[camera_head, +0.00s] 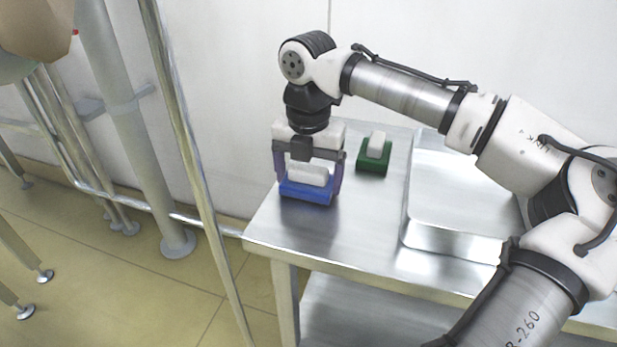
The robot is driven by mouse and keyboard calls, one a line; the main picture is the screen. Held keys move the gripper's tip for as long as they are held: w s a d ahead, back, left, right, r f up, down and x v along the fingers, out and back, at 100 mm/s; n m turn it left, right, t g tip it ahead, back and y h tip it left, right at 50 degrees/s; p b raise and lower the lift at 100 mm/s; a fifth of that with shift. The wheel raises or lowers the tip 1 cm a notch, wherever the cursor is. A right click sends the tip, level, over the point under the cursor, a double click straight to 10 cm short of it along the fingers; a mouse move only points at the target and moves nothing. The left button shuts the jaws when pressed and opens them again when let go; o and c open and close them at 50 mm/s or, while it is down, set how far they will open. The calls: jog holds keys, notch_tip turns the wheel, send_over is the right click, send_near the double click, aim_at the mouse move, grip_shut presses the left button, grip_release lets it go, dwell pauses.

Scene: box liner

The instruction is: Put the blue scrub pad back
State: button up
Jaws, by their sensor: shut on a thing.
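The blue scrub pad (307,192) has a blue base with a white block-shaped grip on top. It is at the left end of the steel table (350,235). My gripper (308,180) points straight down over it, one finger on each side, and is shut on it. The pad looks level and is at or very near the table top; I cannot tell whether it touches.
A green scrub pad (373,158) with a white grip stands on the table just right of my gripper. A shallow steel tray (455,242) lies farther right. A wall is behind the table, and metal poles (183,130) stand to the left.

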aim_at(309, 168)
jog(key=shift+f, duration=0.1)
jog(key=o, duration=0.8)
notch_tip(309, 168, up, 12)
jog(key=p, duration=0.3)
